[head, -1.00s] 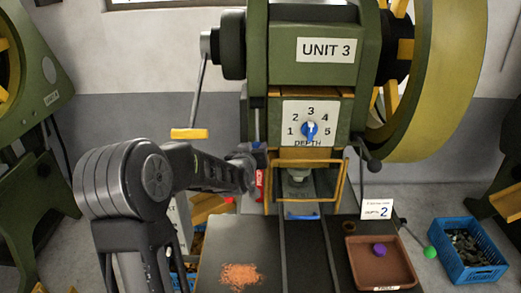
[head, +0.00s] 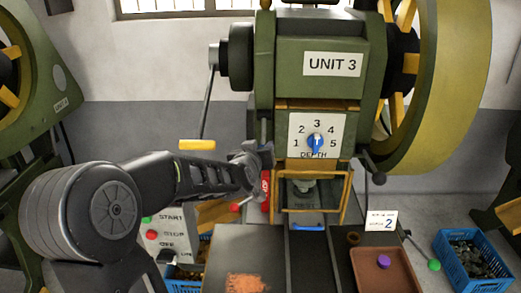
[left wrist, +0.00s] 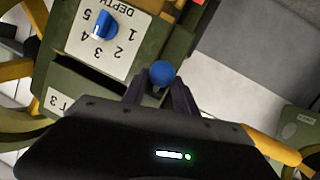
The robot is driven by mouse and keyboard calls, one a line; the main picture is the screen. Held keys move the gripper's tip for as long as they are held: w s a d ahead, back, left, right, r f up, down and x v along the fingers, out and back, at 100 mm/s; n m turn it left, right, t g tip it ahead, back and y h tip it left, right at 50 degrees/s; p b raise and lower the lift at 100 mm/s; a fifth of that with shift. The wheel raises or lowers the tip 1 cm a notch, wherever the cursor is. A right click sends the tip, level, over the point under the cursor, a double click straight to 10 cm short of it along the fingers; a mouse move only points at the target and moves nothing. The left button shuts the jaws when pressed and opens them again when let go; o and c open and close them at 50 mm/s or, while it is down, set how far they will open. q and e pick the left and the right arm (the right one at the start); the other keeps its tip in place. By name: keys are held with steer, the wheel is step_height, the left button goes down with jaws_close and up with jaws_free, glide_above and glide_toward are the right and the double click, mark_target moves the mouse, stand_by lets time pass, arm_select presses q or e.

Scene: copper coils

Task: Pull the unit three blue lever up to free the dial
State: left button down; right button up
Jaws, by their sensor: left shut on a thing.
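The unit three press (head: 332,65) stands at the centre, with its blue depth dial (head: 315,143) on a white plate numbered 1 to 5. The dial also shows in the left wrist view (left wrist: 104,26). The blue lever's round knob (left wrist: 162,73) is between my left fingers in the left wrist view. My left gripper (head: 265,153) is shut on it, just left of the dial plate, and hides the knob in the head view. A red tag (head: 265,187) shows just below the gripper. My right gripper is not in view.
A yellow-handled lever (head: 197,145) hangs on the left. A yellow guard frame (head: 347,195) is below the dial. A brown tray (head: 404,285) with a purple knob, a "2" card (head: 381,221) and a blue crate (head: 451,275) are at right. A start/stop box (head: 151,243) is near my arm.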

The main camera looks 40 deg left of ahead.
arm_select(q)
steer(key=shift+w+r, duration=0.2)
steer(key=shift+r, duration=0.35)
steer(key=c, duration=1.4)
jaws_free()
steer(key=shift+c, duration=0.2)
steer(key=o, duration=0.4)
steer(key=shift+w+d+f, duration=0.1)
steer(key=shift+f, duration=0.15)
steer(key=shift+o, duration=0.2)
steer(key=shift+f, duration=0.1)
steer(key=shift+s, duration=0.2)
steer(key=v, duration=0.7)
steer(key=shift+s+d, duration=0.15)
steer(key=shift+s, duration=0.15)
